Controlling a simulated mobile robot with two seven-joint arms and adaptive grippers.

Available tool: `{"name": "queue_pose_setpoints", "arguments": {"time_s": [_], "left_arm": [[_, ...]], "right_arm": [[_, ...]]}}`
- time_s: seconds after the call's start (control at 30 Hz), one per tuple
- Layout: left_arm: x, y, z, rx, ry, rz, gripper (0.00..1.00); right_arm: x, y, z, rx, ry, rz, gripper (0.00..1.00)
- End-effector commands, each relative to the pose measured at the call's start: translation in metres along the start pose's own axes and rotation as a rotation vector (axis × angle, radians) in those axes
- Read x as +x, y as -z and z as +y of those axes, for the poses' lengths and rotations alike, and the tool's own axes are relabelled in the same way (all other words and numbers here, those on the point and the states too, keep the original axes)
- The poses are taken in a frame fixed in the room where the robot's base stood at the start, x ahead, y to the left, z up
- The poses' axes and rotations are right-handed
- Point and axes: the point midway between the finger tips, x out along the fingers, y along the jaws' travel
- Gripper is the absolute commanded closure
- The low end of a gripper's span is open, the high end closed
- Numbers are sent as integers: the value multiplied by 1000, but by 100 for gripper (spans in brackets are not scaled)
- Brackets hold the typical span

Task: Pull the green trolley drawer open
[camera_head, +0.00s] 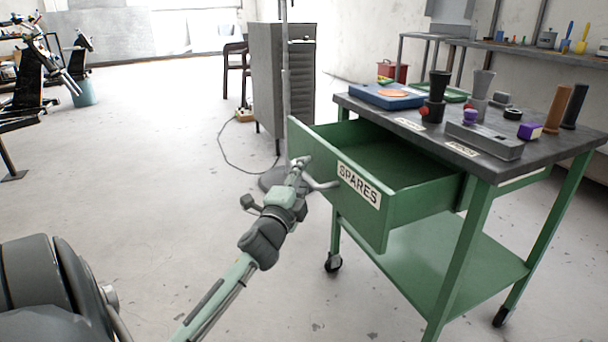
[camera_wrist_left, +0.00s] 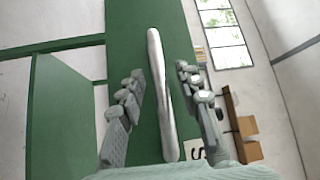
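The green drawer (camera_head: 395,222) of the green trolley (camera_head: 480,240) stands well out from under the dark top, and its empty inside shows. Its front bears a "SPARES" label (camera_head: 358,184) and a pale bar handle (camera_head: 324,185). My left gripper (camera_head: 300,167) is at the handle, at the left part of the drawer front. In the left wrist view the handle (camera_wrist_left: 160,90) runs between the two fingers of my left gripper (camera_wrist_left: 160,82). The fingers are apart, with a gap showing on each side of the bar. My right gripper is not in view.
On the trolley top are a blue tray (camera_head: 385,96), dark and grey holders, a grey block (camera_head: 485,140) and two upright cylinders. A grey cabinet (camera_head: 268,75) and a cable on the floor lie behind.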

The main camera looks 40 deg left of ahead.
Motion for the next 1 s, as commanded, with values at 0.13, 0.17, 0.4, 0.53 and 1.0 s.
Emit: {"name": "queue_pose_setpoints", "arguments": {"time_s": [0.13, 0.17, 0.4, 0.53, 1.0], "left_arm": [[-8, 0, 0, 0, 0, 0, 66], [-12, 0, 1, 0, -1, 0, 66], [-61, 0, 1, -2, -3, -2, 66], [-88, 0, 1, -2, -3, -2, 66], [-120, 0, 0, 0, 0, 0, 66]], "right_arm": [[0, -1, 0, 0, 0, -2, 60], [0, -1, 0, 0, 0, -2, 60], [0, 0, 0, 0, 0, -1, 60], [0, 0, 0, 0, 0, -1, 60], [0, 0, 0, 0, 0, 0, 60]]}}
